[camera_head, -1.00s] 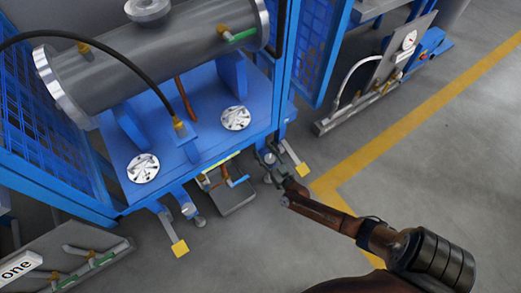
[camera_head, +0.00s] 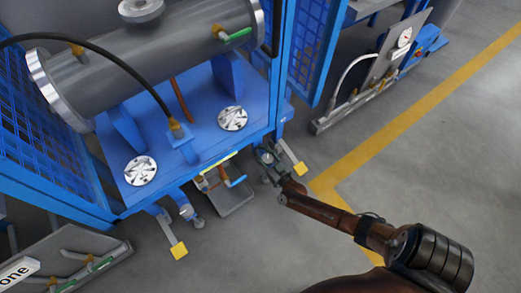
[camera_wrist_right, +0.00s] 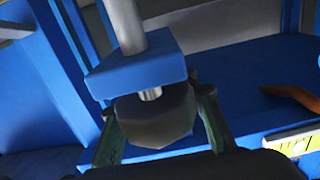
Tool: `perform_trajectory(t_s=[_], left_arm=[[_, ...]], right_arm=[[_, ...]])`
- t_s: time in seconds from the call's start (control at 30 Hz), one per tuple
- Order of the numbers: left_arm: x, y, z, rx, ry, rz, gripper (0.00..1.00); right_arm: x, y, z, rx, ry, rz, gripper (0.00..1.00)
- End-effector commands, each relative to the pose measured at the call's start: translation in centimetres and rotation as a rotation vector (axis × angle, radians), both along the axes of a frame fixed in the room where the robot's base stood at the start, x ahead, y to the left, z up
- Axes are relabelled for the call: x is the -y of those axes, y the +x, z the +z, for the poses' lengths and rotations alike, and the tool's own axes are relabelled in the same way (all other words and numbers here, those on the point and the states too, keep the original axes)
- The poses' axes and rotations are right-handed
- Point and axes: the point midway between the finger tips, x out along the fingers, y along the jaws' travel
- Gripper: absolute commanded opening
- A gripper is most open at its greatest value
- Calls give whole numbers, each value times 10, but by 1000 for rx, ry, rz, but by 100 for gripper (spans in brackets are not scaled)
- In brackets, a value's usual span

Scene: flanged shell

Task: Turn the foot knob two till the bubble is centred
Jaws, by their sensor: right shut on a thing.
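A dark, faceted foot knob (camera_wrist_right: 152,118) sits under a blue block on a steel stem in the right wrist view. My right gripper (camera_wrist_right: 157,103) is shut on it, one finger on each side. In the head view my right gripper (camera_head: 267,157) is at the right front corner of the blue skid (camera_head: 202,130), where the knob is mostly hidden. Another foot (camera_head: 187,211) stands at the skid's left front corner. A yellow-green strip, which looks like the level (camera_wrist_right: 293,144), shows at the right wrist view's right edge. I cannot make out its bubble. My left gripper is not in view.
A grey tank (camera_head: 150,60) lies on the skid. Two yellow-ended arms (camera_head: 179,250) stick out at the front, one close beside my right gripper. A grey tray (camera_head: 236,198) lies between the feet.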

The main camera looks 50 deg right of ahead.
Motion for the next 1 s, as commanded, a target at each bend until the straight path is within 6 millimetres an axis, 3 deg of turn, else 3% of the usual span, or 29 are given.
perform_trajectory(t_s=[0.43,0.57,1.0], left_arm=[[0,-1,0,-15,3,-1,0],[2,9,11,-36,1,16,0],[6,16,31,-171,1,40,0]], right_arm=[[0,-5,-3,-4,5,-25,0],[1,-5,-1,-3,6,-72,0],[14,-13,-4,-9,10,-425,0]])
